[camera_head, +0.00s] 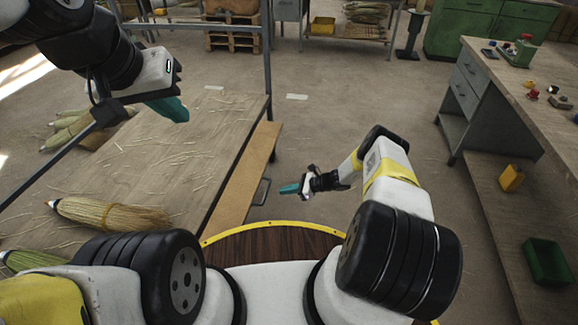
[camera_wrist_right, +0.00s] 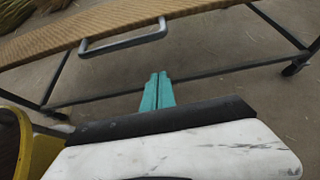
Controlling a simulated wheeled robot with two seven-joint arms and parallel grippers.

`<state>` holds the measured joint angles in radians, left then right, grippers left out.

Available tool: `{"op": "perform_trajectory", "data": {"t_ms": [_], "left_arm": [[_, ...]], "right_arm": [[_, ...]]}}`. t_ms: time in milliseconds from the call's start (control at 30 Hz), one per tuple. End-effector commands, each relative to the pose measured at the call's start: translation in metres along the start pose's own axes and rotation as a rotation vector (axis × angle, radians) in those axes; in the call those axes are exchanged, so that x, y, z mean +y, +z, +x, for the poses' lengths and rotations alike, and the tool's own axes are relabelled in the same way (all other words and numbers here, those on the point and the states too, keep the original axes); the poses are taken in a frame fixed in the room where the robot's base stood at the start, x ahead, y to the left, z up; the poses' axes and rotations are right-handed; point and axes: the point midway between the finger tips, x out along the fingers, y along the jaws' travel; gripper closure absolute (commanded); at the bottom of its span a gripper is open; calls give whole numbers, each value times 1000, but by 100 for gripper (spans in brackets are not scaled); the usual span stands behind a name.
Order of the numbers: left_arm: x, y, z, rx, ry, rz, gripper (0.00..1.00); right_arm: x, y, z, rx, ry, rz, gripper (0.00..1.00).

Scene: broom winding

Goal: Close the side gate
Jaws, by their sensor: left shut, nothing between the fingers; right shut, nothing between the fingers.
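The side gate looks to be the long tan panel (camera_head: 243,175) along the right edge of the wooden table (camera_head: 185,140). It sticks out from that edge, seemingly a little below the tabletop; its exact tilt is hard to tell. A grey bar handle (camera_head: 262,191) is on its outer edge. The right wrist view shows the panel (camera_wrist_right: 200,15) and handle (camera_wrist_right: 124,40) at the top. My right gripper (camera_head: 282,189), teal-tipped, is shut and empty, just right of the handle and apart from it; it also shows in the wrist view (camera_wrist_right: 158,76). My left gripper (camera_head: 182,112) is shut and empty above the table.
Straw broom heads (camera_head: 110,214) lie on the table's near left, with loose straw scattered about. A workbench (camera_head: 535,110) with small parts stands at the right, a green bin (camera_head: 547,262) on its lower shelf. The floor (camera_head: 330,125) between table and workbench is clear.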

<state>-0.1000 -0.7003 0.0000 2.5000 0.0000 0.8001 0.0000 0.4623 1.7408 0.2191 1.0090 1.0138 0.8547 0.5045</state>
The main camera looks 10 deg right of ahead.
Motion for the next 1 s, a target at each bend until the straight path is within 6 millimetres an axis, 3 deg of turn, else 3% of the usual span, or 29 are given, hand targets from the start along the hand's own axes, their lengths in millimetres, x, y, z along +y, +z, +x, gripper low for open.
{"op": "perform_trajectory", "data": {"t_ms": [233, 600, 1000], "left_arm": [[0, 0, 0, 0, 0, 0, 100], [0, 0, 0, 0, 0, 0, 100], [0, 0, 0, 0, 0, 0, 100]], "right_arm": [[1, 0, 42, 1, 2, -2, 100], [-1, 35, 27, 1, -2, -2, 100], [0, 38, 26, 1, -1, -2, 100]]}}
